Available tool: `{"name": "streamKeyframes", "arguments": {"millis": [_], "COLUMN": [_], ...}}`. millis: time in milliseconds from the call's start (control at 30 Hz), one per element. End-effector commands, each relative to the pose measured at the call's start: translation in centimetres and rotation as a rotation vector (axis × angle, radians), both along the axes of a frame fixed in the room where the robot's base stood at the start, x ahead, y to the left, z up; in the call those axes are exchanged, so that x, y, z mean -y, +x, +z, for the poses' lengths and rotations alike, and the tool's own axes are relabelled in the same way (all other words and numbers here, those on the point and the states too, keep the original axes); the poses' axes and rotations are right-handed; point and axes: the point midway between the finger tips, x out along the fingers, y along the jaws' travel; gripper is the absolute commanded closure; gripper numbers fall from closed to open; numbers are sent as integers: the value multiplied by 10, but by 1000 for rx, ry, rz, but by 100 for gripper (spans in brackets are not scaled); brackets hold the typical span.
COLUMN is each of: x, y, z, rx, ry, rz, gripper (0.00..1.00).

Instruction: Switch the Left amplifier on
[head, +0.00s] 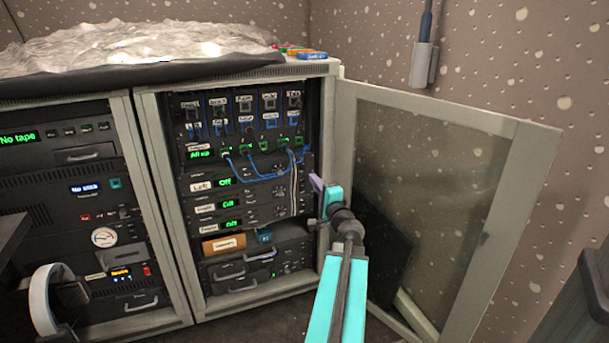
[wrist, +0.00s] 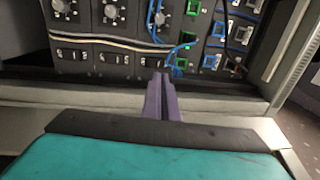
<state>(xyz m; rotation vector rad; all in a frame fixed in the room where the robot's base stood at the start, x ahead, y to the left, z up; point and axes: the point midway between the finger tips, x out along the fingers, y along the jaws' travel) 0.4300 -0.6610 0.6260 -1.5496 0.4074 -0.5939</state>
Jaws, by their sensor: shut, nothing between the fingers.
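The Left amplifier (head: 236,184) is a dark panel in the right-hand rack, below the patch panel. Its green display (head: 224,182) reads "Off". My gripper (head: 314,183) is at the right side of the rack opening, with its purple fingers pointing toward the amplifier's right end. In the wrist view the fingers (wrist: 161,78) are shut and empty. Their tips are just below a dark switch (wrist: 152,59) in the column nearest the patch sockets; I cannot tell whether they touch anything. A knob (wrist: 160,18) is above that switch.
Two similar amplifier panels (head: 230,205) sit below. Blue cables (head: 262,172) hang from the patch panel (head: 245,145) near the Left amplifier. The glass door (head: 430,190) stands open to the right of my arm. Another rack (head: 80,200) is on the left.

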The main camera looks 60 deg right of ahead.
Motion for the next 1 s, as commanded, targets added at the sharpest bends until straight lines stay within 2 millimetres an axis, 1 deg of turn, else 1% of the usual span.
{"name": "streamKeyframes", "arguments": {"millis": [33,100,600,800,1000], "x": [6,10,39,45,47], "y": [6,12,52,61,64], "z": [0,1,7,9,10], "rx": [0,0,0,1,0], "ry": [0,0,0,1,0], "rz": [1,1,1,1,1], "gripper": [100,100,100,100,100]}}
